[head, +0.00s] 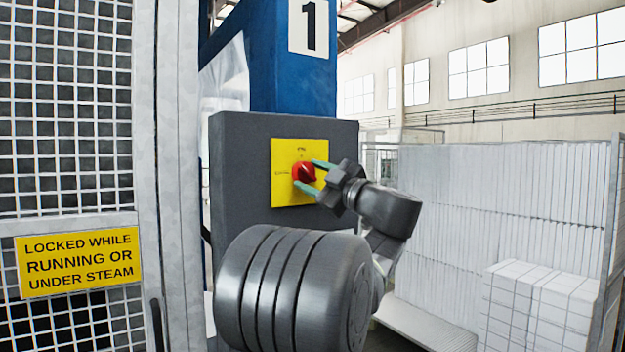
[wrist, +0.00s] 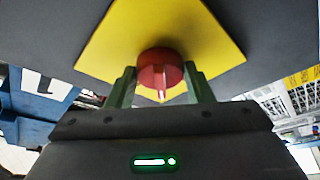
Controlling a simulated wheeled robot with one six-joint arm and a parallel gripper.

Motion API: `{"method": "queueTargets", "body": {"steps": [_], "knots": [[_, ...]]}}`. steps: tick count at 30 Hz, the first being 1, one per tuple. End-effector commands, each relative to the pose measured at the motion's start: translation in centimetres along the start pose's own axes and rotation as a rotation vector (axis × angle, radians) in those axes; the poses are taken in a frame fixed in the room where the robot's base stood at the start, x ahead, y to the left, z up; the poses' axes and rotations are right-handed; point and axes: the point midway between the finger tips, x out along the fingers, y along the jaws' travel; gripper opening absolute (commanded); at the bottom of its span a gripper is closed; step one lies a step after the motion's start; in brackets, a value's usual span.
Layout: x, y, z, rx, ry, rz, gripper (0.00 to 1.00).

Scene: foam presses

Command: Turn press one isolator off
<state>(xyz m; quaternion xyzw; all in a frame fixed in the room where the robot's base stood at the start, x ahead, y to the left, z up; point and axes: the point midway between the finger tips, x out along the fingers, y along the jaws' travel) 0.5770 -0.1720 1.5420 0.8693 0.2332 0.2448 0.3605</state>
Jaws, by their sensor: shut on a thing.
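The press one isolator is a red rotary knob (head: 304,172) on a yellow plate (head: 287,192), fixed to a dark grey cabinet (head: 238,165). A blue column (head: 270,70) marked "1" stands behind and above it. My gripper (head: 308,175) reaches in from the right, with its green fingers on either side of the knob. In the wrist view the red knob (wrist: 160,70) sits between the two fingers, against the yellow plate (wrist: 205,35). My gripper is shut on the knob. The small lettering on the plate is too small to read, so the switch position cannot be told.
A mesh guard (head: 65,110) with a yellow sign (head: 80,262) reading "locked while running or under steam" stands at the left. White foam blocks (head: 540,305) and a caged stack of white panels (head: 500,200) stand at the right.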

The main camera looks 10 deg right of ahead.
Motion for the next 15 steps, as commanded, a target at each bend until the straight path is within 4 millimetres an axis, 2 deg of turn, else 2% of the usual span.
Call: {"method": "queueTargets", "body": {"steps": [15], "knots": [[0.05,0.63,-0.11,-0.438,-0.001,-0.182,0.24]]}}
